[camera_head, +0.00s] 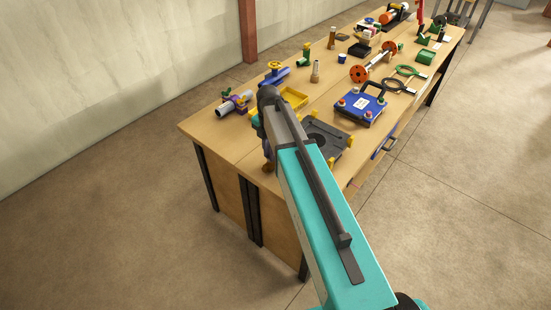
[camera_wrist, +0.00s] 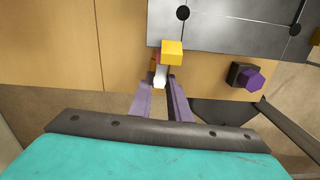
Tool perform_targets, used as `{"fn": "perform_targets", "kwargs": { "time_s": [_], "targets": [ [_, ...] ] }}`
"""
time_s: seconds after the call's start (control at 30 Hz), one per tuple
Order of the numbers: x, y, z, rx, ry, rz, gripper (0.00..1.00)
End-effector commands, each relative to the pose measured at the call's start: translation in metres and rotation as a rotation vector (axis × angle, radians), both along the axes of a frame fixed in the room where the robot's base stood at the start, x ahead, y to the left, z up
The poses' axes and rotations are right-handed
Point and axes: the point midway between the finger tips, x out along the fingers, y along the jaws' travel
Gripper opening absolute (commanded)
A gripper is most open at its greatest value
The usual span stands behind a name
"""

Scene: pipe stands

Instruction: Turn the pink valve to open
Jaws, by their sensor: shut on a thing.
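I see no clearly pink valve. The closest in colour is a purple fitting (camera_head: 240,101) on a grey pipe (camera_head: 226,109) at the near left corner of the bench in the head view. In the wrist view, my gripper (camera_wrist: 160,80) has two purple fingers, with a small white piece (camera_wrist: 160,73) between their tips. The fingers look closed on it, beside a yellow block (camera_wrist: 172,50) at the edge of a dark plate. A purple hexagonal knob (camera_wrist: 251,80) on a black mount lies to the right of the fingers.
The dark plate (camera_head: 325,138) has yellow corner blocks and lies at the bench's near edge. A yellow tray (camera_head: 294,97), a blue case (camera_head: 362,106) and an orange-flanged pipe (camera_head: 375,65) stand farther along. The wooden bench top (camera_wrist: 60,55) left of the fingers is bare.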

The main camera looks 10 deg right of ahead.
Motion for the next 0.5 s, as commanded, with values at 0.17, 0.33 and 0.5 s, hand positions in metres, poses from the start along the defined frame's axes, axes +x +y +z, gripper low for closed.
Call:
{"fn": "perform_targets", "kwargs": {
  "time_s": [0.17,0.33,0.5],
  "targets": [
    [0.0013,0.0006,0.0007,0.001,-0.004,0.02,0.3],
    [0.0007,0.0003,0.0004,0.001,-0.002,0.019,0.3],
    [0.0005,0.0002,0.0039,0.001,-0.002,0.018,0.3]
  ]
}}
